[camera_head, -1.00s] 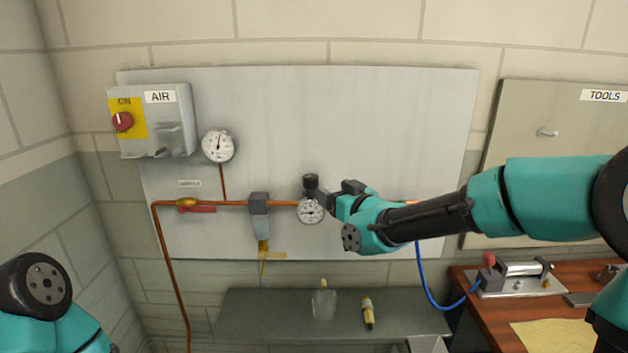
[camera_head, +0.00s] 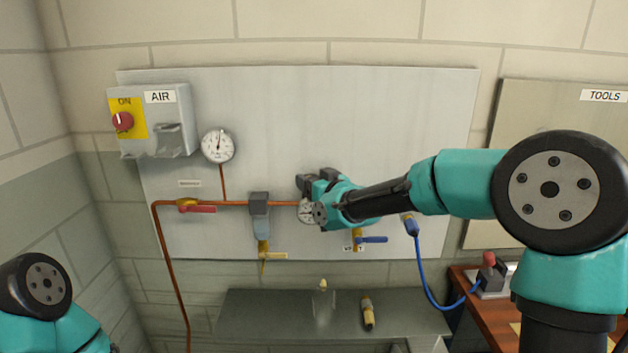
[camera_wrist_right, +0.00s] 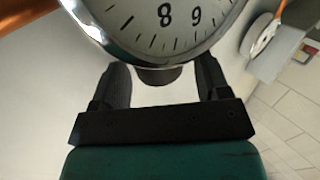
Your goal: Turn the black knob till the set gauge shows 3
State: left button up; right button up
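The black knob is covered by my right gripper (camera_head: 312,181) in the head view. The small round white gauge (camera_head: 305,211) beside it is partly covered by my right wrist, and its needle cannot be read. In the right wrist view the gauge (camera_wrist_right: 176,20) fills the top, with the numbers 8 and 9 showing and no needle in sight. My right gripper (camera_wrist_right: 163,75) is open there, its two black fingers apart. A dark rounded part (camera_wrist_right: 158,75), perhaps the knob, shows between them, with light gaps on both sides. My left gripper is out of view.
A second gauge (camera_head: 218,146) is on the grey panel (camera_head: 350,110), left of my gripper. A copper pipe (camera_head: 225,203) with a red valve handle (camera_head: 197,209) runs along it. A blue handle (camera_head: 373,239) and blue hose (camera_head: 425,282) are below my right arm. A shelf (camera_head: 260,310) is underneath.

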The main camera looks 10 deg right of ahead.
jog(key=c, duration=0.8)
jog(key=shift+c, duration=0.2)
jog(key=shift+a+m+t+h, duration=0.15)
jog(key=shift+m+t+h, duration=0.15)
jog(key=shift+m+h, duration=0.45)
jog(key=shift+a+m+t+h, duration=0.15)
jog(key=shift+m+h, duration=0.7)
jog(key=shift+h, duration=0.65)
jog(key=shift+a+m+t+h, duration=0.15)
jog(key=shift+m+h, duration=0.65)
jog(key=shift+h, duration=0.65)
jog(key=shift+a+m+g+h, duration=0.1)
jog(key=shift+m+g+h, duration=0.45)
jog(key=shift+m+h, duration=1)
jog(key=shift+a+m+g+h, duration=0.1)
jog(key=shift+m+g+h, duration=0.65)
jog(key=shift+h, duration=1.4)
jog(key=shift+m+h, duration=0.3)
jog(key=shift+m, duration=0.1)
jog(key=o, duration=0.9)
